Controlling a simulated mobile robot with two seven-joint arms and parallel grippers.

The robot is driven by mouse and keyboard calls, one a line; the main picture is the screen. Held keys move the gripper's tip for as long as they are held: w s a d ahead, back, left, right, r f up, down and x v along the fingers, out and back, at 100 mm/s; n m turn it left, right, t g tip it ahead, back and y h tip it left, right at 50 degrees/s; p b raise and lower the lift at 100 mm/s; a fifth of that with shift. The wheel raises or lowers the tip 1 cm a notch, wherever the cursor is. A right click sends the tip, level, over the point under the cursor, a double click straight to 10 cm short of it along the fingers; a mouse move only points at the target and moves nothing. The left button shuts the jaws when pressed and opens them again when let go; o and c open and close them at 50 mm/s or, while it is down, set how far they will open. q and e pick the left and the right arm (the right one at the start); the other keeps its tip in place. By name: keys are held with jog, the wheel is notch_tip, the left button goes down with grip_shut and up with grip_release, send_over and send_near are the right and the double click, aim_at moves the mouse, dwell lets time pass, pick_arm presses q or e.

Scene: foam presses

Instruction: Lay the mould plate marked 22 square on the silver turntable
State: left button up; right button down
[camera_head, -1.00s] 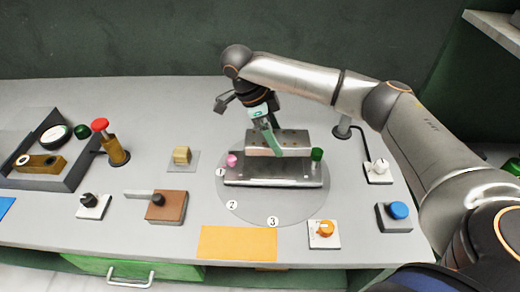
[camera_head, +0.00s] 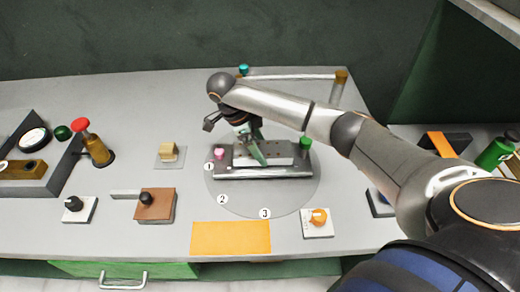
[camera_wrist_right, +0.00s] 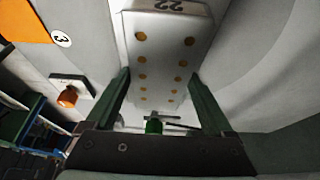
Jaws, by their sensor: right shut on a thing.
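The mould plate marked 22 is a silver-grey block with several round copper-coloured spots; it shows in the right wrist view (camera_wrist_right: 160,65) and in the head view (camera_head: 284,150). My right gripper (camera_head: 260,152) is shut on it, with a green finger (camera_wrist_right: 112,98) on each side. My left gripper is not in view.
An orange mat (camera_head: 230,238) lies in front of the turntable. An orange-knobbed switch (camera_head: 318,217) stands front right.

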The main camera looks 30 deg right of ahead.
jog(key=shift+f, duration=0.25)
grip_release()
jog(key=shift+f, duration=0.15)
jog(key=p+v, duration=0.1)
jog(key=v, duration=1.1)
